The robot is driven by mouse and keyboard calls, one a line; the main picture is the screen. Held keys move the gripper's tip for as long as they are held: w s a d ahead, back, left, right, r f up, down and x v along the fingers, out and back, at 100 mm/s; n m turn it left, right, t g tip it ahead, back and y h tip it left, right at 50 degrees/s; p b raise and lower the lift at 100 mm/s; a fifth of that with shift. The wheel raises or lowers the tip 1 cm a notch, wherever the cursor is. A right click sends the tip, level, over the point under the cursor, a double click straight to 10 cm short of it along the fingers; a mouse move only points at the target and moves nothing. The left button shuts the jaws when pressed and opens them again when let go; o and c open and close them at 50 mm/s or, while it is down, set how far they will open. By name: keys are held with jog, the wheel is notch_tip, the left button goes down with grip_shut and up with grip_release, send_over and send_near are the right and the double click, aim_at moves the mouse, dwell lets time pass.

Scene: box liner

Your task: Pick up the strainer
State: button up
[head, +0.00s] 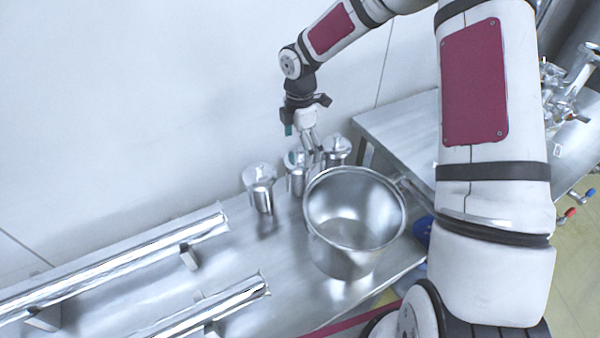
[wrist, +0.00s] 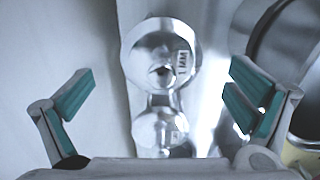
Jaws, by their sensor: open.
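Three small shiny metal canisters with knobbed lids stand in a row on the steel table: a left one (head: 260,190), a middle one (head: 295,178) and a right one (head: 338,152). I cannot tell for certain which metal item is the strainer. My gripper (head: 304,142) is open and points down above the middle and right canisters, close to them. In the wrist view its teal-padded fingers stand wide apart, with a round shiny metal piece (wrist: 160,62) bearing a small label between them. A second rounded metal piece (wrist: 160,128) is below it. Nothing is held.
Two long metal bars on supports, a rear one (head: 130,262) and a front one (head: 215,308), lie at the left. A white wall (head: 130,110) is close behind. Another steel table (head: 400,130) stands at the right.

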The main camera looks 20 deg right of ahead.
aim_at(300, 157)
jog(key=shift+s+f, duration=0.1)
jog(key=shift+f, duration=2.5)
jog(key=c, duration=2.1)
